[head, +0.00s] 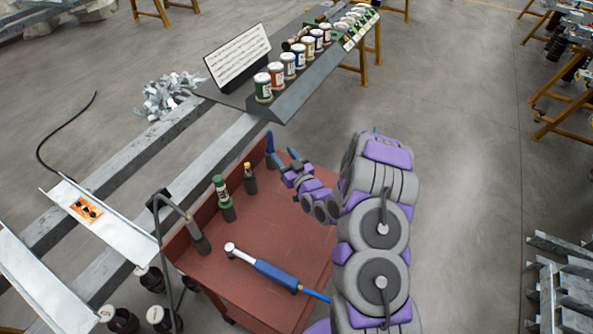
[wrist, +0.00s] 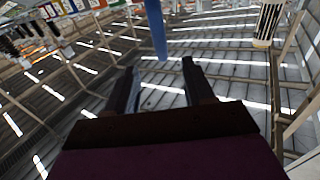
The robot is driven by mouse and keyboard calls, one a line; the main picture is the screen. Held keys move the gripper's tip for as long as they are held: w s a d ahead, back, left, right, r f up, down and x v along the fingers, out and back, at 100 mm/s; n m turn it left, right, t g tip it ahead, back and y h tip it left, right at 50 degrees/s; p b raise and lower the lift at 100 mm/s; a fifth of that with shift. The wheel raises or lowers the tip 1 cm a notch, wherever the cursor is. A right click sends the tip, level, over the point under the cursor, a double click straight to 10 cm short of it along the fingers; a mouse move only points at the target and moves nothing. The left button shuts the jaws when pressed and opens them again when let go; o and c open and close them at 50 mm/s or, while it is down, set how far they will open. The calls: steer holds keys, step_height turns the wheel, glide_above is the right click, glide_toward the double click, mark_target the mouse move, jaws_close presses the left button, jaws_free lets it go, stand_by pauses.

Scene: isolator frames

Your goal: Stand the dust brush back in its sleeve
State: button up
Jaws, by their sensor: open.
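A slim blue upright handle (head: 269,142), which looks like the dust brush, stands at the far right corner of the red cart. A dark sleeve (head: 272,160) seems to be around its lower part; the bristles are not visible. My gripper (head: 284,157) is open and empty, just right of the handle. In the wrist view the blue handle (wrist: 156,28) comes down from the top edge, and its end lies just beyond the gap between the fingertips of my gripper (wrist: 159,68). I cannot tell whether they touch.
The red cart (head: 220,285) carries a green bottle (head: 220,188), a small upright tool (head: 248,175) and a blue-handled tool (head: 265,268) lying flat. A dark shelf (head: 290,101) with several cans stands behind. Open floor (head: 470,180) lies to the right.

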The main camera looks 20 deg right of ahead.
steer(key=p+v, duration=0.1)
steer(key=v, duration=0.7)
steer(key=shift+w, duration=0.1)
steer(key=s+r+m+g+h, duration=0.1)
steer(key=s+r+g+h, duration=0.1)
steer(key=s+r+g, duration=0.5)
steer(key=s+r+g+h, duration=0.2)
steer(key=s+r+g, duration=0.2)
steer(key=s, duration=0.6)
steer(key=s+r+m+g+h, duration=0.1)
steer(key=s+r+g, duration=0.4)
steer(key=s, duration=0.4)
steer(key=s+a+r+g, duration=0.2)
steer(key=s, duration=0.6)
steer(key=s+a+r+g, duration=0.1)
steer(key=s+a+r, duration=0.2)
steer(key=s, duration=0.6)
steer(key=shift+m+g+y, duration=0.3)
steer(key=shift+m+g, duration=0.1)
steer(key=shift+r, duration=0.1)
stand_by(0.3)
